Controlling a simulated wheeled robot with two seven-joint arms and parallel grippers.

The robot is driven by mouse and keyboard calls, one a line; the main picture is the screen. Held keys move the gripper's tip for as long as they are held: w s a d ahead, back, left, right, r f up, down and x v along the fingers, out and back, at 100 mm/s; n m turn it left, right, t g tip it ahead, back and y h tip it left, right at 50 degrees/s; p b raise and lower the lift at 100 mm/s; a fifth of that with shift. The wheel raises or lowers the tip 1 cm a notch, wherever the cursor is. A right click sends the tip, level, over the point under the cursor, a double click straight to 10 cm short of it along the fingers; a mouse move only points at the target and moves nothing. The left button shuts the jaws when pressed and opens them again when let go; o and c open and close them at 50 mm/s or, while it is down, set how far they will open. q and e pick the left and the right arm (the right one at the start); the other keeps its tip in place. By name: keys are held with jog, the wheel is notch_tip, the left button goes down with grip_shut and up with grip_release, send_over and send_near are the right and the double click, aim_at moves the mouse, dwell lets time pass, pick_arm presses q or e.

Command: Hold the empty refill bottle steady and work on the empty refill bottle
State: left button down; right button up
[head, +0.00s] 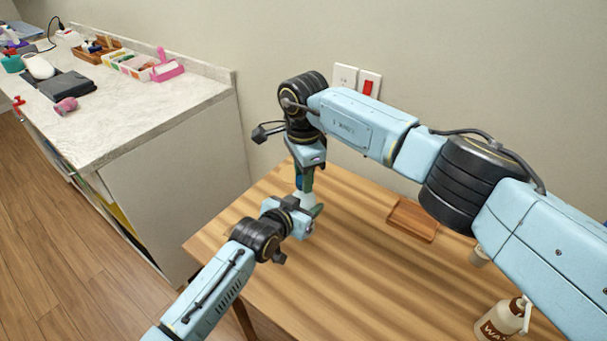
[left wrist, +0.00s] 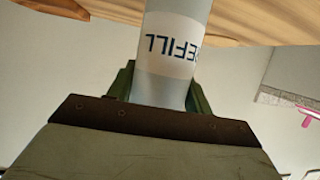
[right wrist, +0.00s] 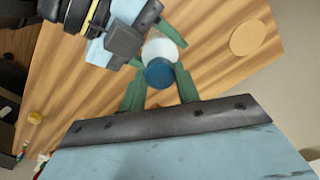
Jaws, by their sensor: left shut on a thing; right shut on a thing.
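The refill bottle (left wrist: 170,50) is a pale cylinder with a white "REFILL" label, seen upside down in the left wrist view. In the right wrist view its blue cap (right wrist: 160,73) and white shoulder (right wrist: 160,47) show. My left gripper (head: 312,214) is shut on the bottle's body, its green fingers on either side. My right gripper (head: 304,180) comes from above and is shut on the blue cap, with one finger on each side (right wrist: 160,82). In the head view both grippers mostly hide the bottle. I cannot tell whether its base touches the table.
The wooden table (head: 360,270) has a brown tray (head: 413,220), a beige object (head: 479,256) partly hidden by my right arm, and a brown-and-white pump bottle (head: 500,320). A wall switch plate (head: 356,80) is behind. A cluttered counter (head: 150,110) stands at left. The table's front middle is clear.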

jog(key=m, duration=1.4)
jog(key=shift+m, duration=0.3)
jog(key=m, duration=0.3)
jog(key=shift+m, duration=0.3)
jog(key=m, duration=0.3)
jog(key=shift+m, duration=0.4)
jog(key=m, duration=0.5)
jog(key=shift+m, duration=0.4)
jog(key=o, duration=1.1)
jog(key=shift+r, duration=2.2)
